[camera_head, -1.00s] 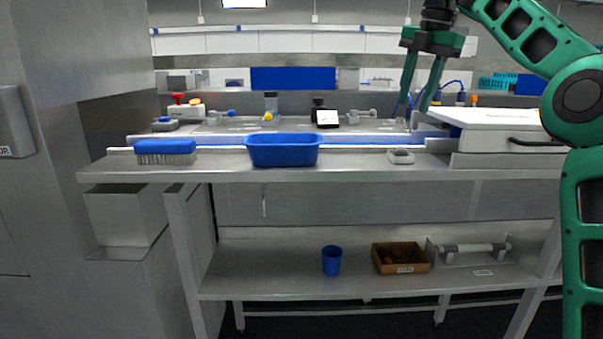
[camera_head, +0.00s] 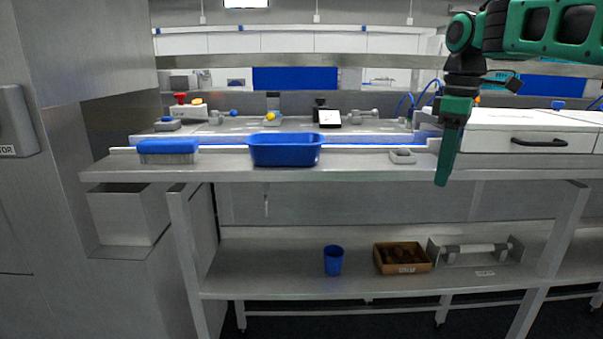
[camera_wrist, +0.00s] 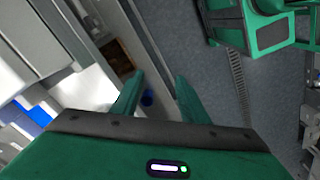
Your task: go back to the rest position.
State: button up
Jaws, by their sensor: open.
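My gripper (camera_head: 444,180) hangs fingers-down at the right of the head view, in front of the steel table's front edge. It is seen edge-on there, so one finger hides the other. In the wrist view my gripper (camera_wrist: 158,88) shows two green fingers spread apart with nothing between them.
On the table (camera_head: 350,167) stand a blue tub (camera_head: 285,152), a blue brush (camera_head: 168,149) and a small grey dish (camera_head: 403,157). A white drawer unit (camera_head: 535,139) is at right. The lower shelf holds the blue cup (camera_head: 333,261) and a brown box (camera_head: 403,270). The table front is clear at left.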

jog(key=s+d+f+m, duration=0.3)
jog(key=s+f+m, duration=0.2)
jog(key=s, duration=0.5)
jog(key=s+d+f+m, duration=0.4)
jog(key=s+f+m, duration=0.2)
jog(key=s+f, duration=0.4)
jog(key=s+d+f+m, duration=0.4)
jog(key=s+f+m, duration=0.2)
jog(key=s, duration=0.4)
jog(key=shift+s+f, duration=0.25)
jog(key=shift+f, duration=0.6)
jog(key=shift+d, duration=0.1)
jog(key=shift+w+f+g, duration=0.2)
jog(key=shift+w+g, duration=0.1)
jog(key=shift+w, duration=0.3)
